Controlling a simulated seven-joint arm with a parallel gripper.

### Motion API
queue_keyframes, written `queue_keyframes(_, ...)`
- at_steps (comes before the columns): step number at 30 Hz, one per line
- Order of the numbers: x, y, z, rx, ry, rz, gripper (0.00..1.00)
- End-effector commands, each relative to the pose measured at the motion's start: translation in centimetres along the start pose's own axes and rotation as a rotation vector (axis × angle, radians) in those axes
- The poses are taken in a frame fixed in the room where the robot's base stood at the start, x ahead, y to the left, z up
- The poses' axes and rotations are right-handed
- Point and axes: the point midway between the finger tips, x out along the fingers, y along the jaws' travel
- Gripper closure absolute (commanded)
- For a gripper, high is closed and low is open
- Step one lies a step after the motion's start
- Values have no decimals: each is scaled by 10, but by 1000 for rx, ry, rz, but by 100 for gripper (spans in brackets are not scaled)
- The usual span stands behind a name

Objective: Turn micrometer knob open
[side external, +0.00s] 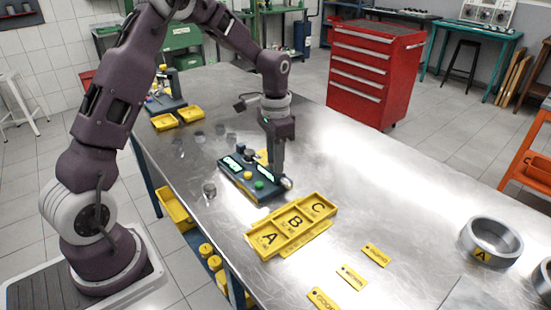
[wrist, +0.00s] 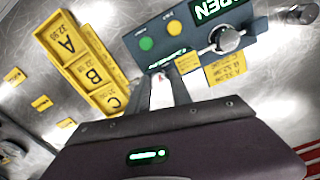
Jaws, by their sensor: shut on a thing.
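The micrometer is a blue-grey bench unit with lit displays, seen in the side view (side external: 240,182) and in the wrist view (wrist: 200,42). It carries a green button (wrist: 147,43), a yellow button (wrist: 174,27) and a round silver part (wrist: 229,40). A display at the wrist view's top edge shows letters ending in "PEN". My gripper (side external: 278,176) points down at the unit's right end, where a small silver knob (side external: 287,183) shows. The gripper is shut on this knob. In the wrist view the fingers (wrist: 172,80) largely hide it.
Yellow trays A, B and C (side external: 262,242) stand just in front of the unit. Yellow tags (side external: 352,278) and a grey ring (side external: 491,240) lie farther right on the metal table. A yellow label (wrist: 225,69) lies beside the unit.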

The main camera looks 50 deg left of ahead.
Motion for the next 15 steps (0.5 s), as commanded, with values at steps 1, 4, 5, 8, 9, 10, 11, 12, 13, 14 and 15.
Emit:
queue_keyframes(1,-1,0,0,20,2,-1,100)
queue_keyframes(4,-1,0,0,63,2,-2,100)
queue_keyframes(5,-1,0,-1,74,2,-1,100)
queue_keyframes(8,-1,0,-1,100,3,-1,100)
queue_keyframes(9,-1,0,-1,109,3,-1,100)
queue_keyframes(10,-1,0,-1,114,3,-1,100)
queue_keyframes(11,-1,0,-1,118,3,-1,100)
queue_keyframes(12,-1,0,-1,123,3,-1,100)
queue_keyframes(13,-1,0,-1,125,3,-1,100)
queue_keyframes(14,-1,0,-1,127,3,-1,100)
queue_keyframes(15,-1,0,-1,129,3,-1,100)
